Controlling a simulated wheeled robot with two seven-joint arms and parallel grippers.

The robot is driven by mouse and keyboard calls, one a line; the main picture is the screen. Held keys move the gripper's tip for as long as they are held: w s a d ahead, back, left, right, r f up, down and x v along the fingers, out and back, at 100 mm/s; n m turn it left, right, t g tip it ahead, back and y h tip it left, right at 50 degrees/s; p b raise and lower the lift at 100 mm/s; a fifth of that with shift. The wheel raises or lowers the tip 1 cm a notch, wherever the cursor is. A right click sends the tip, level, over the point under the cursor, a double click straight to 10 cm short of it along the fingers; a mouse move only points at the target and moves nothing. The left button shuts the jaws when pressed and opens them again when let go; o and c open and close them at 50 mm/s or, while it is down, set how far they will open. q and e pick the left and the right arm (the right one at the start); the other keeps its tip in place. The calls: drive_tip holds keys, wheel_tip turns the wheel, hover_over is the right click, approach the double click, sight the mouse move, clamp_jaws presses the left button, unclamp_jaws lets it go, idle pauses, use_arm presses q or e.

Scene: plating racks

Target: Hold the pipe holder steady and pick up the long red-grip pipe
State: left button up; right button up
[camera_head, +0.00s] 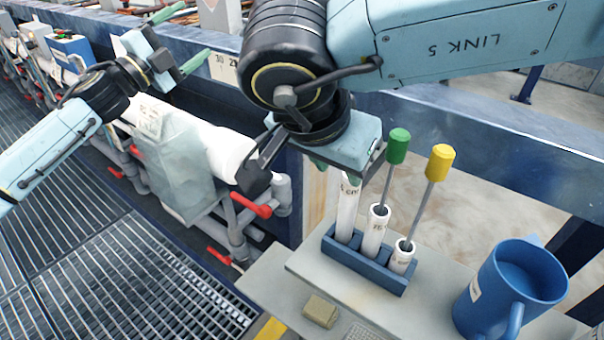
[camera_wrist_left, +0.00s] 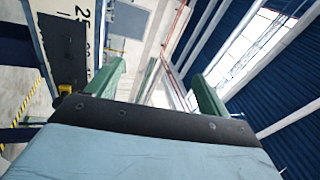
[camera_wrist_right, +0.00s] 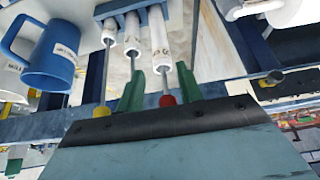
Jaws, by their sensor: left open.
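The blue pipe holder (camera_head: 365,262) stands on a grey ledge with several white tubes in a row. Its left tube (camera_head: 346,207) is under my right gripper (camera_head: 322,163), which hides the pipe's top in the head view. In the right wrist view, the red grip (camera_wrist_right: 167,99) shows between the two green fingers of my right gripper (camera_wrist_right: 160,88); contact is unclear. The green-grip pipe (camera_head: 397,146) and yellow-grip pipe (camera_head: 439,163) stand tilted in the other tubes. My left gripper (camera_head: 180,63) is open and empty, away from the holder at upper left.
A blue mug (camera_head: 512,287) stands right of the holder. A small tan block (camera_head: 320,311) lies in front. A blue rail (camera_head: 470,135) runs behind the ledge. White pipework with red levers (camera_head: 262,208) is at left, above floor grating (camera_head: 130,285).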

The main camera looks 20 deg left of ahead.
use_arm(q)
drive_tip(key=d+f+m+g+h, duration=0.1)
drive_tip(key=d+f+g+h, duration=0.25)
drive_tip(key=d, duration=0.25)
drive_tip(key=d+f+m+g+h, duration=0.1)
drive_tip(key=d+f+g+h, duration=0.1)
drive_tip(key=d+h, duration=0.3)
drive_tip(key=n+g+y, duration=0.2)
drive_tip(key=g+y, duration=0.2)
drive_tip(key=g, duration=1.5)
approach(349, 245)
drive_tip(key=shift+t, duration=0.25)
drive_tip(key=x, duration=0.3)
drive_tip(key=f+x, duration=0.1)
drive_tip(key=x, duration=0.2)
drive_tip(key=w+x, duration=0.1)
drive_tip(key=x, duration=0.3)
drive_tip(key=shift+a+f, duration=0.1)
drive_tip(key=shift+f, duration=0.25)
drive_tip(key=shift+c, duration=0.3)
